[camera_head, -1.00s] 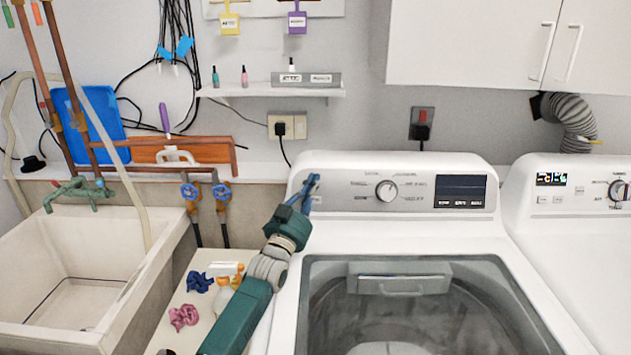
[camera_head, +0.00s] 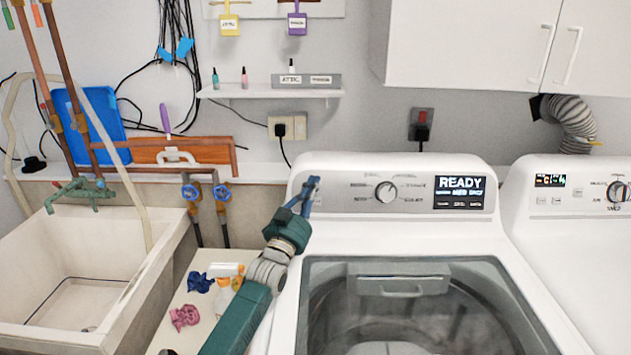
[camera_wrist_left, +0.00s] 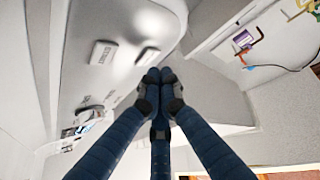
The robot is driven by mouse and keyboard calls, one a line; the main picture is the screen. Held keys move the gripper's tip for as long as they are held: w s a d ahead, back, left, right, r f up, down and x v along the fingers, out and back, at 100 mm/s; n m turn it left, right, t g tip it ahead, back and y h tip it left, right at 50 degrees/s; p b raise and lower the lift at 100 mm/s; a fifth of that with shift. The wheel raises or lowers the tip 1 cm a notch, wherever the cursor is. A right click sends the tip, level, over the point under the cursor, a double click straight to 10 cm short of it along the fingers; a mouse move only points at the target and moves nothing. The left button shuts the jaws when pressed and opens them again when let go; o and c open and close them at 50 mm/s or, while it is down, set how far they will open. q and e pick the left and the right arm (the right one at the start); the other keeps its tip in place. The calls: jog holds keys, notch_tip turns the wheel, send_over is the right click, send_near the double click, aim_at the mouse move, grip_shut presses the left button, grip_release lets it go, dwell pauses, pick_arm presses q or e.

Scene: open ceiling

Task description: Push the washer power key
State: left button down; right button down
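The white washer (camera_head: 345,227) has a control panel with a round knob (camera_head: 386,192) and a lit display (camera_head: 460,192) reading READY. My left gripper (camera_head: 312,183) is at the left end of that panel, covering part of it. In the left wrist view its blue-grey fingers (camera_wrist_left: 158,76) are together at the tips with nothing seen between them. Just beyond the tips is a raised white key (camera_wrist_left: 147,57), probably the power key; I cannot tell whether they touch. A second key (camera_wrist_left: 102,54) with small lettering is left of it. My right gripper is not in view.
The washer's glass lid (camera_head: 400,310) lies in front of the panel. A second white machine (camera_head: 590,235) stands to the right. A narrow counter (camera_head: 205,325) with cloths and bottles and a sink (camera_head: 85,290) are to the left. A shelf (camera_head: 270,92) hangs above.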

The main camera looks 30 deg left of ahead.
pick_arm(q)
jog(key=s+d+r+p, duration=0.2)
jog(key=s+p, duration=0.3)
jog(key=shift+d, duration=0.2)
dwell(0.6)
